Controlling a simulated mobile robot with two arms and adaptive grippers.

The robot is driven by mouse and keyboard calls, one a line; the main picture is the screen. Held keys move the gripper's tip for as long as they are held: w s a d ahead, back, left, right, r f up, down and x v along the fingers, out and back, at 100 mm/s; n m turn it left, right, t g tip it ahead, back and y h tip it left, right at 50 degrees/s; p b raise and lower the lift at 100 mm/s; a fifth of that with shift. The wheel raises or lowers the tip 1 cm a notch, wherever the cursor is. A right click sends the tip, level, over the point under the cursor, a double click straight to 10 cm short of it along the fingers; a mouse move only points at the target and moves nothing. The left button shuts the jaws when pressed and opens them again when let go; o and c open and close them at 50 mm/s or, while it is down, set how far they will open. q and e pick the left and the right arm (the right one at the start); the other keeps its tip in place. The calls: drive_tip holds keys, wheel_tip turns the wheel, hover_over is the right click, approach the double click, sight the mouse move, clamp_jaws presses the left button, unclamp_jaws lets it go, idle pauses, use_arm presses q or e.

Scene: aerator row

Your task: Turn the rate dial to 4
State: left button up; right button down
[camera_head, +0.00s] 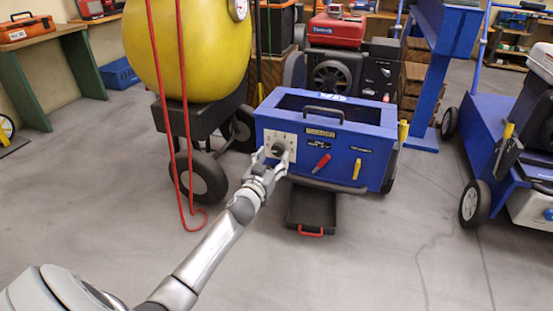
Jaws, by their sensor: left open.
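The rate dial (279,148) is a dark round knob on a pale plate (269,138) at the left of the front of a blue seeder box (345,140). My left gripper (276,156) is open at the dial, with one finger on each side of it. Whether the fingers touch the knob is too small to tell. The numbers on the plate and the dial's pointer are too small to read. My right gripper is not in view.
The blue box has a red-handled lever (321,163), a yellow lever (357,168) and a black tray (312,208) below. A yellow tank (188,50) with hanging red cords (183,150) stands at left. A blue wheeled machine (490,130) stands at right. The near floor is clear.

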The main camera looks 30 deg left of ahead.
sight(277, 152)
use_arm(q)
drive_tip(key=shift+b+x, duration=0.45)
drive_tip(key=shift+x, duration=1.45)
drive_tip(key=shift+a, duration=0.1)
drive_tip(key=c, duration=1)
